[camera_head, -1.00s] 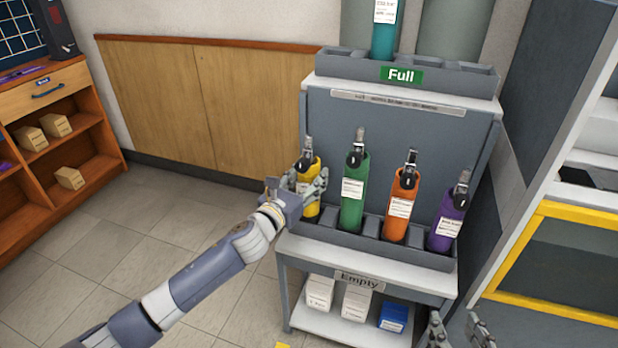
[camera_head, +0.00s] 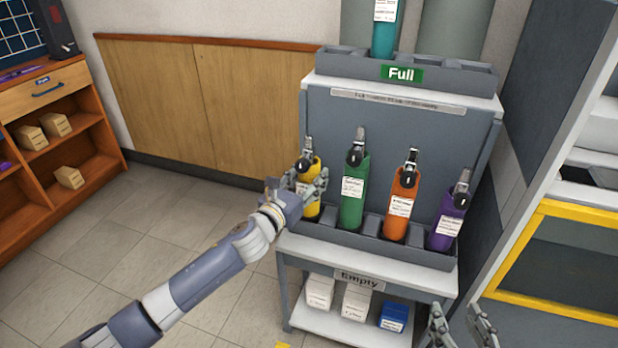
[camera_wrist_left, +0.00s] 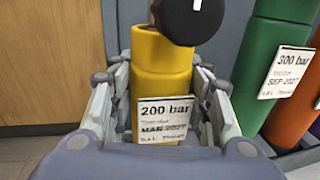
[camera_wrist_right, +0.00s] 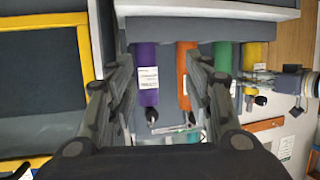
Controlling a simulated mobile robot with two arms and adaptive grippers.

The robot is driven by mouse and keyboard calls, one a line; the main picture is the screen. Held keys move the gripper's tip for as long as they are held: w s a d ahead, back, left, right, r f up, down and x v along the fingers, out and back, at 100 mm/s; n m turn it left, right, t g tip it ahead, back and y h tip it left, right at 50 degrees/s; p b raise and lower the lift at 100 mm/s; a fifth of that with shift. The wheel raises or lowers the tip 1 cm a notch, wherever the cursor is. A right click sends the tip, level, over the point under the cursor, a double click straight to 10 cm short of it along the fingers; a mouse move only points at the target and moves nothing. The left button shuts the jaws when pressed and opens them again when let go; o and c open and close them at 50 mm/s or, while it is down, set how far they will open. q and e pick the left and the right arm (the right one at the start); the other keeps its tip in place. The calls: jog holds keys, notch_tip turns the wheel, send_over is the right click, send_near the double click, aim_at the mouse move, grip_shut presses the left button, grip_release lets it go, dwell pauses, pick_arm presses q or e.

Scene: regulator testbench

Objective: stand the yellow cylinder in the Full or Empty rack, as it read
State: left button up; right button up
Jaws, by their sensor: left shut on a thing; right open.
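The yellow cylinder (camera_head: 310,189) stands upright at the left end of the Empty rack (camera_head: 365,241), beside the green cylinder. My left gripper (camera_head: 306,190) is shut on it around its body. In the left wrist view the yellow cylinder (camera_wrist_left: 160,75) is between the fingers, and its label reads "200 bar" above a smaller, hard-to-read date. Its foot is hidden, so I cannot tell whether it rests on the rack floor. The Full rack (camera_head: 455,82) is on the upper shelf, with a teal cylinder (camera_head: 384,30) in it. My right gripper (camera_head: 458,330) is open and empty at the lower right.
Green (camera_head: 353,195), orange (camera_head: 402,205) and purple (camera_head: 448,218) cylinders stand in the Empty rack. White boxes (camera_head: 320,291) and a blue box (camera_head: 393,316) sit on the shelf below. A yellow-framed cabinet (camera_head: 545,210) stands at right. The floor at left is clear.

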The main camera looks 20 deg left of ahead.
pick_arm(q)
jog(key=shift+f, duration=0.15)
pick_arm(e)
jog(key=shift+w+a+r+t, duration=0.2)
jog(key=shift+r+t, duration=0.15)
jog(key=shift+r, duration=0.2)
jog(key=shift+w+a+r+t, duration=0.1)
jog(key=shift+w+r+t, duration=0.1)
jog(key=shift+r+t, duration=0.25)
dwell(0.8)
pick_arm(q)
jog(key=o, duration=1.3)
jog(key=shift+o, duration=0.4)
jog(key=shift+f+b, duration=0.1)
jog(key=shift+b, duration=0.2)
pick_arm(e)
jog(key=shift+r+y, duration=0.2)
jog(key=shift+y, duration=0.1)
pick_arm(q)
jog(key=shift+s+f, duration=0.1)
jog(key=shift+f, duration=0.15)
jog(key=v, duration=1.2)
jog(key=shift+r, duration=0.3)
